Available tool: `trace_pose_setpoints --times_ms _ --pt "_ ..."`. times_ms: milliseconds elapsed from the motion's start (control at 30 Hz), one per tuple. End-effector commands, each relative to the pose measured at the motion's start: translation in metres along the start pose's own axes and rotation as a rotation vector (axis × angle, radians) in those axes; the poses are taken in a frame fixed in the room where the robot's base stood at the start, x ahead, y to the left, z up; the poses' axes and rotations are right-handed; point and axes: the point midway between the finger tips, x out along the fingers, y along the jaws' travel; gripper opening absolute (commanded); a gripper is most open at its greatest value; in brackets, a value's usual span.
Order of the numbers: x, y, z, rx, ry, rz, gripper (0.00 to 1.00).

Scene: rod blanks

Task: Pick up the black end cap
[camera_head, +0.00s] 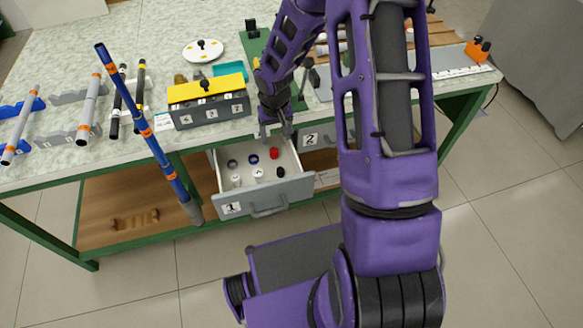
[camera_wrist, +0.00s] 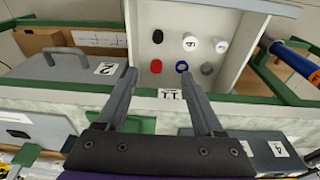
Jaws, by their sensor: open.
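The black end cap (camera_head: 280,172) lies in the open drawer (camera_head: 222,187) marked 1, toward its front right in the head view. In the wrist view the black end cap (camera_wrist: 157,36) is near the top, beyond the fingertips. A red cap (camera_head: 274,153) lies just behind it, and in the wrist view this red cap (camera_wrist: 156,66) shows between the fingertips. My gripper (camera_head: 278,135) is over the back of the drawer, apart from the black cap. In the wrist view my gripper (camera_wrist: 158,76) is open with nothing between its fingers.
The drawer also holds a blue ring (camera_head: 253,160), a grey ring (camera_head: 232,163) and two white caps, one of them here (camera_head: 258,174). A yellow-lidded box (camera_head: 207,98) stands on the bench left of my gripper. A blue rod (camera_head: 150,137) leans against the bench edge.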

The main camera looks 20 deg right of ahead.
Motion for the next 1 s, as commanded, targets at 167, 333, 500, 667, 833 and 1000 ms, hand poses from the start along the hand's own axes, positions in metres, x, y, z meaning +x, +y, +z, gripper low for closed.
trace_pose_setpoints --times_ms 167,333,500,667,833,1000 --pt "0.014 -0.003 0.015 -0.020 -0.038 -0.023 0.69" --pt "0.045 -0.004 0.017 -0.023 -0.041 -0.023 0.69" --pt "0.082 -0.004 0.018 -0.022 -0.040 -0.022 0.69" --pt "0.113 -0.004 0.018 -0.021 -0.039 -0.022 0.69" --pt "0.130 -0.004 0.018 -0.020 -0.036 -0.022 0.69" --pt "0.141 -0.003 0.016 -0.020 -0.036 -0.022 0.69"
